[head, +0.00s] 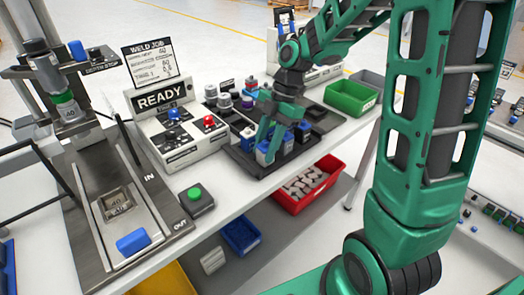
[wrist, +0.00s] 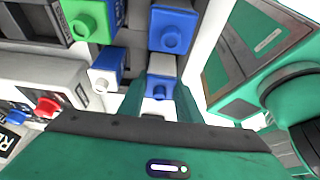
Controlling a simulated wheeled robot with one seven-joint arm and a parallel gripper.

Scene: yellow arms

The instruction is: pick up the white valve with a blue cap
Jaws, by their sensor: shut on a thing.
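My gripper (head: 268,143) reaches down over the dark tray (head: 240,160) on the bench in the head view. In the wrist view its green fingers (wrist: 159,98) are closed on the sides of a white valve with blue on it (wrist: 158,70) and a round knob facing the camera. In the head view a blue and white part (head: 265,156) shows at the fingertips. The fingers hide much of it, and I cannot tell whether it is clear of the tray. A similar white and blue valve (wrist: 103,72) stands just left in the wrist view.
Other blue valves (wrist: 170,35) and a green one (wrist: 85,18) stand close by in the wrist view. The READY control box (head: 180,130) is left of the tray. A green bin (head: 350,98) is to the right, and a red bin (head: 308,185) is below.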

